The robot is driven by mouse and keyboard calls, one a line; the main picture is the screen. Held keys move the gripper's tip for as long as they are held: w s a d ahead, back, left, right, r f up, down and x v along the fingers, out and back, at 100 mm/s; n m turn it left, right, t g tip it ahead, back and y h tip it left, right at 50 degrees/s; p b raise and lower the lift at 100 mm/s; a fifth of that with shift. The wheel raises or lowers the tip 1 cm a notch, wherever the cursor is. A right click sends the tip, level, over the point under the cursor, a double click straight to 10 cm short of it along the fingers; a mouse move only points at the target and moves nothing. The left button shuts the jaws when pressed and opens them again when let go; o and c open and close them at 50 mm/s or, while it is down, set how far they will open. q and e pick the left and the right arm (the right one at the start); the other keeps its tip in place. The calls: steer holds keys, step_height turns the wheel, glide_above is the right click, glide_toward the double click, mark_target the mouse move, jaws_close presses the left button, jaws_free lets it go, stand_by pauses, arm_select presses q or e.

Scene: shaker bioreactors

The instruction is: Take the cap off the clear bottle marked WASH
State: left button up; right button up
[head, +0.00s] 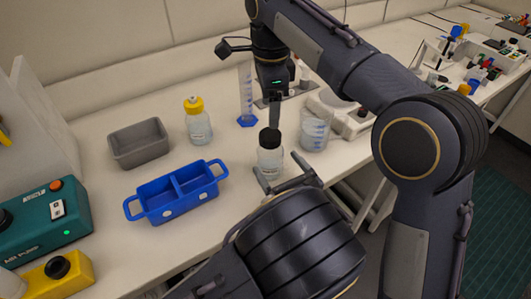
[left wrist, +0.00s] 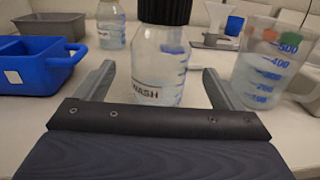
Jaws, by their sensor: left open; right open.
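The clear WASH bottle (head: 270,162) stands upright on the bench with its black cap (head: 270,138) on. In the left wrist view the bottle (left wrist: 158,62) shows its WASH label, and the cap (left wrist: 164,10) is cut off by the top edge. My left gripper (head: 284,175) is open, low at the bottle's front, with one finger (left wrist: 97,80) to each side of it; gaps show between fingers and bottle. My right gripper (head: 274,115) is open and points down from above, its fingers at the cap; whether they touch it is hidden.
A graduated beaker (head: 314,132) stands close right of the bottle, before a white device (head: 342,115). A blue measuring cylinder (head: 246,95) and yellow-capped bottle (head: 198,125) stand behind left. A blue two-part carrier (head: 178,190) and grey tub (head: 139,145) lie left, near a green pump (head: 45,220).

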mark_target(270, 134)
arm_select(q)
steer(key=shift+x, duration=3.15)
steer(key=shift+s, duration=0.1)
steer(key=c, duration=1.8)
jaws_close()
arm_select(e)
steer(key=m, duration=0.8)
steer(key=shift+m, duration=0.3)
steer(key=shift+s+d+f, duration=0.1)
steer(key=shift+f, duration=0.2)
step_height(270, 134, down, 7)
steer(key=shift+f, duration=0.2)
steer(key=shift+c, duration=0.4)
